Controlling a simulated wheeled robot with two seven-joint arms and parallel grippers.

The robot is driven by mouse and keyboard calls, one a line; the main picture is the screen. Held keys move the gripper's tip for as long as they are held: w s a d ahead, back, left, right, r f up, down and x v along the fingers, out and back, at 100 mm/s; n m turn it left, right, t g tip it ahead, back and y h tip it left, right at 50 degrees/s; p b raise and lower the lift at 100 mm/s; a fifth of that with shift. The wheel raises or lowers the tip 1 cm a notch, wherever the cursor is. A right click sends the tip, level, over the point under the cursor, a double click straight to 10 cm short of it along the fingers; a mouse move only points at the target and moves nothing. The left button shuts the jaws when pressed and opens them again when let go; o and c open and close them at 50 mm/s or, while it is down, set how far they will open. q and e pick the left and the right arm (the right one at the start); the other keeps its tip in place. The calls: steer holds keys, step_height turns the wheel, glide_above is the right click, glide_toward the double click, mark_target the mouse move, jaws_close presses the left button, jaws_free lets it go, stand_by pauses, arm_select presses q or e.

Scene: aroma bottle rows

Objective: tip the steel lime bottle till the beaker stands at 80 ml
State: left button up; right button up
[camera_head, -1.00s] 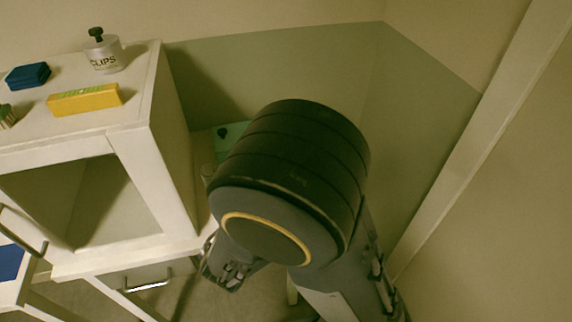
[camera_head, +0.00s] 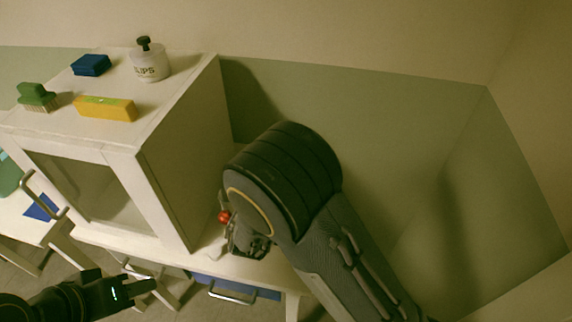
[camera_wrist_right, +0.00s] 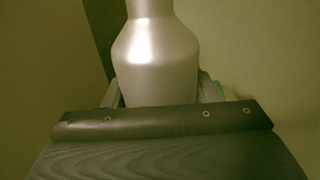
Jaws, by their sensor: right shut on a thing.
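A steel bottle (camera_wrist_right: 155,55) with a sloping shoulder fills the middle of the right wrist view. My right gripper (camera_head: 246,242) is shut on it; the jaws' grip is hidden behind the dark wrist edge. In the head view, my right forearm covers most of this spot, and the bottle cannot be made out. I see no label on the bottle. My left gripper (camera_head: 146,294) is at the lower left, in front of the cabinet; whether its fingers are open is unclear. No beaker can be made out in either view.
A white cabinet (camera_head: 185,150) stands left of my right arm. On it are a clips jar (camera_head: 150,66), a yellow box (camera_head: 105,108), a blue block (camera_head: 91,65) and a green brush (camera_head: 37,97). A small red ball (camera_head: 224,216) shows beside my right gripper.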

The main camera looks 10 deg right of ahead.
steer(key=shift+a+r, duration=0.1)
steer(key=shift+a, duration=0.15)
steer(key=shift+w+n+p, duration=0.1)
steer(key=shift+n+p, duration=0.2)
steer(key=shift+n, duration=0.1)
steer(key=shift+a+r+n+p, duration=0.15)
steer(key=shift+n+p, duration=0.6)
steer(key=shift+n, duration=0.05)
steer(key=shift+a+r+n+p, duration=0.1)
steer(key=shift+r+n+p, duration=0.05)
steer(key=shift+n+p, duration=0.6)
steer(key=shift+w+a+n+t+p, duration=0.1)
steer(key=shift+a+n+t+p, duration=0.2)
steer(key=shift+n+p, duration=0.5)
steer(key=shift+a+n+t+p, duration=0.2)
steer(key=shift+a+n+p, duration=0.1)
steer(key=shift+n, duration=0.85)
steer(key=shift+d+f+n+p, duration=0.1)
steer(key=shift+f+n+p, duration=0.15)
steer(key=shift+n, duration=0.65)
steer(key=shift+d+f+n+t+y, duration=0.15)
steer(key=shift+d+n, duration=0.05)
steer(key=shift+n, duration=0.35)
steer(key=shift+d+f+n+t+y, duration=0.1)
steer(key=shift+d+n+t+y, duration=0.05)
steer(key=shift+n, duration=0.4)
